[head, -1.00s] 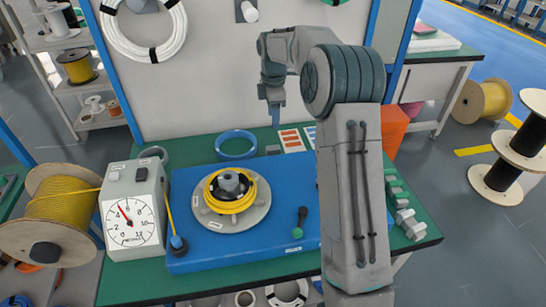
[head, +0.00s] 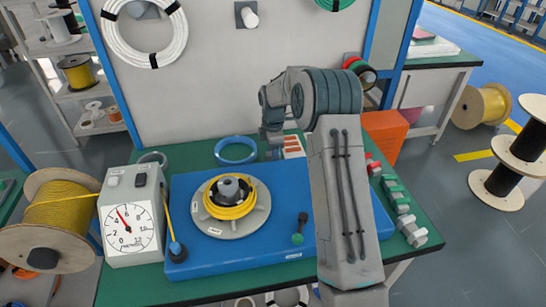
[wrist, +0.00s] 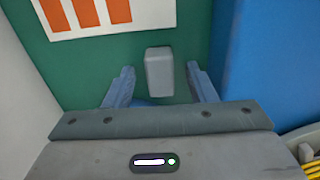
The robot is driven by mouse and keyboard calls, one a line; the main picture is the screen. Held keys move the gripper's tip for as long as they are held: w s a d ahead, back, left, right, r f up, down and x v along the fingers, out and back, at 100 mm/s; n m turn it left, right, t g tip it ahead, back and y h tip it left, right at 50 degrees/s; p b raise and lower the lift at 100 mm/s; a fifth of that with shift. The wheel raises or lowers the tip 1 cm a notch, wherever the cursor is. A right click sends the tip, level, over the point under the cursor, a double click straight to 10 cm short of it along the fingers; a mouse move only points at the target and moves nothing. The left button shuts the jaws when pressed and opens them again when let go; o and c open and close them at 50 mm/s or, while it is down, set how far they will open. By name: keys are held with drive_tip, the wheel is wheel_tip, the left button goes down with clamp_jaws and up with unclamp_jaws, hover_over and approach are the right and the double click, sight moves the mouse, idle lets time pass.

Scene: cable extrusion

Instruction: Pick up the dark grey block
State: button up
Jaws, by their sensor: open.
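The grey block (wrist: 159,72) lies on the green bench top in the wrist view, with its long side running away from my gripper. My gripper (wrist: 160,80) is open and points down at it. One finger is on each side of the block, with a gap on both sides, and the block sits near the fingertips. In the head view my gripper (head: 275,146) is low over the back of the bench, and I cannot clearly make out the block there.
A card with orange stripes (wrist: 95,12) lies just beyond the block. The blue platform (wrist: 262,70) rises close to the right finger. A blue ring (head: 236,148) lies left of my gripper. A white panel (head: 215,85) stands behind.

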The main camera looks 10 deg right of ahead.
drive_tip(key=shift+f, duration=0.5)
drive_tip(key=shift+c, duration=0.3)
drive_tip(key=c, duration=1)
drive_tip(key=shift+r, duration=0.1)
drive_tip(key=shift+r, duration=0.55)
drive_tip(key=r, duration=0.3)
drive_tip(key=shift+s+d+r, duration=0.15)
drive_tip(key=shift+s+r, duration=0.1)
drive_tip(key=shift+s, duration=0.15)
drive_tip(key=s+d+r, duration=0.1)
drive_tip(key=s+r, duration=0.1)
drive_tip(key=s, duration=0.1)
drive_tip(key=s+d+r, duration=0.1)
drive_tip(key=s+r, duration=0.1)
drive_tip(key=s, duration=0.1)
drive_tip(key=s+d+r, duration=0.1)
drive_tip(key=s+r, duration=0.1)
drive_tip(key=s, duration=0.2)
drive_tip(key=shift+s+d+r+b, duration=0.1)
drive_tip(key=shift+d+r+b, duration=0.05)
drive_tip(key=shift+d+b, duration=0.25)
